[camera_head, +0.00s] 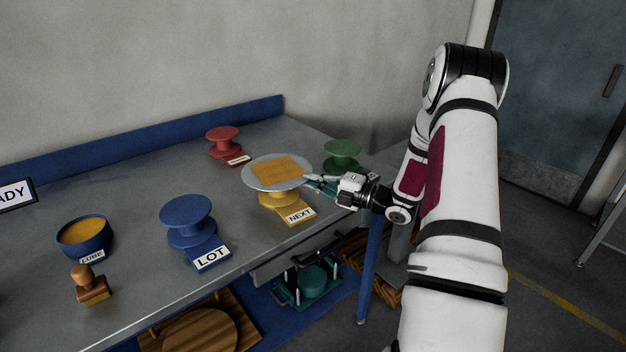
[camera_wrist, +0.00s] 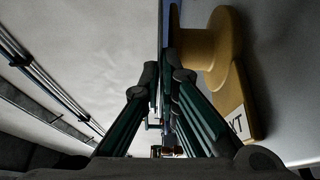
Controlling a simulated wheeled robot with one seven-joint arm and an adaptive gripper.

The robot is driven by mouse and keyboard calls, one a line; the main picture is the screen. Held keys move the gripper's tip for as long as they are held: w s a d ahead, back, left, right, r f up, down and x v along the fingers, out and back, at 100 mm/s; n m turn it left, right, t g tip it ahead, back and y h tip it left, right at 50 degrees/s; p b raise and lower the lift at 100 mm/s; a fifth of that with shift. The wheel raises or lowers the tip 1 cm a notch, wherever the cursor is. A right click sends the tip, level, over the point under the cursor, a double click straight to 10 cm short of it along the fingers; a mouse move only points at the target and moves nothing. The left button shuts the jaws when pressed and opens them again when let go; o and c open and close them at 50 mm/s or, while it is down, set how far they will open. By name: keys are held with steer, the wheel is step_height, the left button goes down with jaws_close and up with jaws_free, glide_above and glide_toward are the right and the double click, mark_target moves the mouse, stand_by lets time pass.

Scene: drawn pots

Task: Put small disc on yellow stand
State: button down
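A pale grey round disc (camera_head: 252,181) with an orange-yellow square piece (camera_head: 277,169) on top is at the yellow stand (camera_head: 279,198), which has a NEXT label. The disc looks roughly level and covers the stand's top. I cannot tell whether it rests on the stand or sits just above it. My gripper (camera_head: 309,179) is at the disc's right rim. In the wrist view my two fingers (camera_wrist: 164,68) are close together, with the yellow stand (camera_wrist: 222,55) just right of them. Whether they clamp the rim is unclear.
A blue stand (camera_head: 187,216) labelled LOT, a red stand (camera_head: 223,140) and a green stand (camera_head: 342,153) are on the grey bench. A blue bowl (camera_head: 85,240) and a wooden stamp (camera_head: 90,287) are at left. Bare bench lies between the blue and red stands.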

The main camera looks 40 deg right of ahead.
steer(key=shift+f, duration=0.5)
steer(key=c, duration=1.7)
jaws_free()
steer(key=v, duration=1.2)
steer(key=shift+w, duration=0.1)
